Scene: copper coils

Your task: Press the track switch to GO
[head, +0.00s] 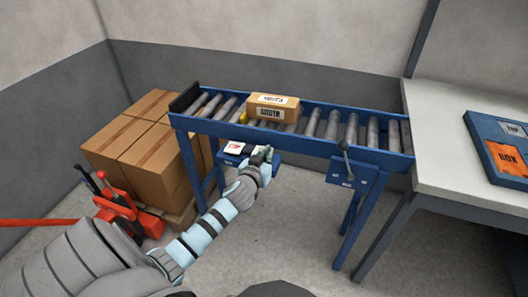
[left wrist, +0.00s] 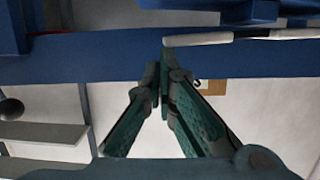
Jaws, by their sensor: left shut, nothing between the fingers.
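A small blue panel (head: 232,148) hangs on the front of the roller conveyor, with a white and red patch at its left. It looks like the track switch, but its lettering is too small to read. My left gripper (head: 265,154) is shut and empty at the right part of this panel and hides some of it. I cannot tell whether the fingers touch it. In the left wrist view the closed dark green fingers (left wrist: 163,78) point at a blue beam (left wrist: 110,62). My right gripper is not in view.
A taped carton (head: 273,108) sits on the rollers of the blue conveyor (head: 310,145). A lever (head: 345,160) stands on its front at right. Stacked boxes (head: 135,140) and a red pallet jack (head: 125,208) are at left. A table (head: 460,180) is at right.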

